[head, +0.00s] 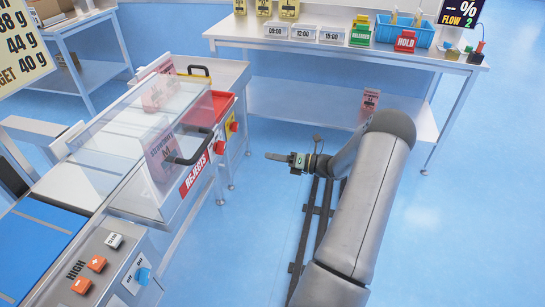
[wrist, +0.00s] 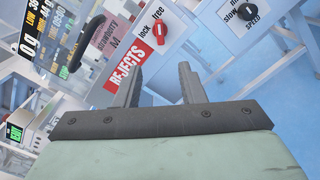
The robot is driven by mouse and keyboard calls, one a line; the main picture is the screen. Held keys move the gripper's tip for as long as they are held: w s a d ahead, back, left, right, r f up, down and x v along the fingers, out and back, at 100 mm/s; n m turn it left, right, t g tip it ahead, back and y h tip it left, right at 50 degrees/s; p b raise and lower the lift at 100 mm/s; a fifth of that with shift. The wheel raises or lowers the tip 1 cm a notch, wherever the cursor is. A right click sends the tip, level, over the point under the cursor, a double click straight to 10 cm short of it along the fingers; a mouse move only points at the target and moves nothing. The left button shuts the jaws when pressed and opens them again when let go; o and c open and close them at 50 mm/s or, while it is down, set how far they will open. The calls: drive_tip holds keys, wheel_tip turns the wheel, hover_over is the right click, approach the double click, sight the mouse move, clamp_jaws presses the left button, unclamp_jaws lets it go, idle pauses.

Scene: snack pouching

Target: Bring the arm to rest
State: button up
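My gripper (head: 270,156) hangs in free space to the right of the machine with the rejects box, over the blue floor. In the wrist view my gripper (wrist: 158,80) shows two dark fingers standing apart with nothing held between them. My arm reaches in from the lower right and bends back toward the left. The rejects box (head: 196,174) with its clear cover is to the left of the gripper, apart from it. Its red and white REJECTS label also shows in the wrist view (wrist: 130,64), beyond the fingers.
A white bench (head: 300,46) stands at the back with time cards (head: 304,33), a green stand (head: 361,31), a red HOLD stand (head: 405,41) and a blue bin (head: 392,30). A pink pouch (head: 370,103) is on its lower shelf. A control panel (head: 100,265) is at lower left. Open floor surrounds the gripper.

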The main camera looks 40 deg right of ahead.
idle(0.3)
drive_tip(key=s+a+r+n+g, duration=0.25)
drive_tip(key=a+n+g, duration=0.2)
drive_tip(key=a, duration=0.35)
drive_tip(key=s+a+r+n+g+p, duration=0.1)
drive_tip(key=a+r+n+g, duration=0.25)
drive_tip(key=a+n, duration=0.3)
drive_tip(key=s+a+r+n+g, duration=0.2)
drive_tip(key=a+n+g, duration=0.25)
drive_tip(key=a, duration=0.35)
drive_tip(key=s+a+r+n+h, duration=0.2)
drive_tip(key=s+a+n+h, duration=0.1)
drive_tip(key=s+n, duration=0.4)
drive_tip(key=s+a+r+n+g+h+p, duration=0.1)
drive_tip(key=s+a+r+n+h, duration=0.1)
drive_tip(key=s+n, duration=0.4)
drive_tip(key=s+a+r+n+h, duration=0.3)
drive_tip(key=s+n+h, duration=0.2)
drive_tip(key=s+n, duration=0.2)
drive_tip(key=shift+s+a+n+h, duration=0.3)
drive_tip(key=shift+a+n+h, duration=0.1)
drive_tip(key=shift+n, duration=0.85)
drive_tip(key=shift+o, duration=0.2)
